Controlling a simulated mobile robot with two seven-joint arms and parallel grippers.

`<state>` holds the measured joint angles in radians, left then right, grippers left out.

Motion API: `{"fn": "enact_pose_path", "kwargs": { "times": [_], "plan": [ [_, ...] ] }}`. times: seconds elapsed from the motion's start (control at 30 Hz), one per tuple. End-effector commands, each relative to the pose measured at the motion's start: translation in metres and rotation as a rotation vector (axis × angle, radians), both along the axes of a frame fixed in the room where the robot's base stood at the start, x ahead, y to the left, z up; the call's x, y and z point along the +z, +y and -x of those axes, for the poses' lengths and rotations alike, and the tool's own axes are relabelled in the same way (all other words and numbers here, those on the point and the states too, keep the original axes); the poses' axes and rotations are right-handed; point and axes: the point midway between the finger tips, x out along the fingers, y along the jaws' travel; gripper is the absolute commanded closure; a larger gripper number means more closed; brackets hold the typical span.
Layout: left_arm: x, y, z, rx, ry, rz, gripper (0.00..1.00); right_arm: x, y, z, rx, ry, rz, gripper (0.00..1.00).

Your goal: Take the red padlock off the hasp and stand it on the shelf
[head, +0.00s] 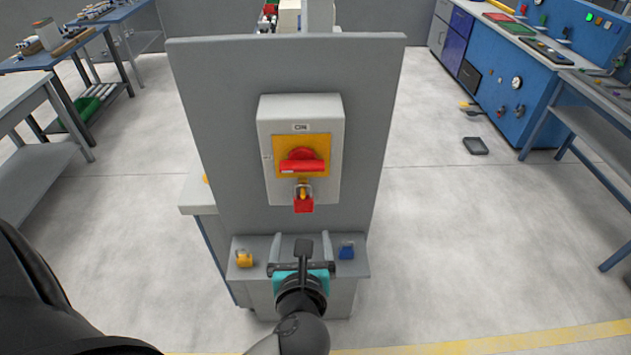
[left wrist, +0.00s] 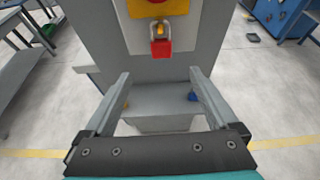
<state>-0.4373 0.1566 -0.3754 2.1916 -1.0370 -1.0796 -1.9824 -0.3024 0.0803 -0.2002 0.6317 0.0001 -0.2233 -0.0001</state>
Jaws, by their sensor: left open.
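The red padlock (head: 303,204) hangs from the hasp (head: 303,190) below the red switch handle on the grey switch box. In the left wrist view the padlock (left wrist: 161,47) hangs upright, its shackle up at the hasp, ahead of and above the gap between my fingers. The shelf (head: 262,246) juts out at the foot of the grey panel. My left gripper (head: 303,252) is open and empty, in front of the shelf and below the padlock, apart from it. My left gripper also fills the lower left wrist view (left wrist: 160,100). My right gripper does not show.
The grey panel (head: 215,130) rises behind. The switch box (head: 330,190) sticks out from it. Workbenches stand far off on both sides.

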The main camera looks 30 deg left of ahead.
Motion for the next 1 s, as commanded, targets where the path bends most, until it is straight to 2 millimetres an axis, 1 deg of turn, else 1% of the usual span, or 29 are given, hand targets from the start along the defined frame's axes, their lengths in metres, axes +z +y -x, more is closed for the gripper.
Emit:
{"fn": "enact_pose_path", "kwargs": {
  "times": [0.07,0.17,0.4,0.53,0.67,0.87,1.0],
  "plan": [
    [0.004,0.002,-0.002,-0.003,0.005,-0.018,0.07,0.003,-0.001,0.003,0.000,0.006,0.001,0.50],
    [-0.001,0.007,-0.010,-0.004,0.007,-0.025,0.07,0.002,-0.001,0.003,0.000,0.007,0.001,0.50],
    [-0.020,0.030,-0.049,-0.002,0.005,-0.023,0.07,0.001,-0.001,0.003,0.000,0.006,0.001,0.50],
    [-0.029,0.041,-0.066,-0.002,0.006,-0.022,0.07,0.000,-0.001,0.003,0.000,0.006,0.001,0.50],
    [-0.034,0.047,-0.076,-0.003,0.006,-0.019,0.07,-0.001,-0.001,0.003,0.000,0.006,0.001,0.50],
    [-0.037,0.051,-0.084,-0.002,0.005,-0.018,0.07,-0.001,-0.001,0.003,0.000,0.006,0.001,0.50],
    [-0.045,0.058,-0.097,-0.001,0.005,-0.018,0.07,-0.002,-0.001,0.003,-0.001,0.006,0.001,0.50]
  ]
}}
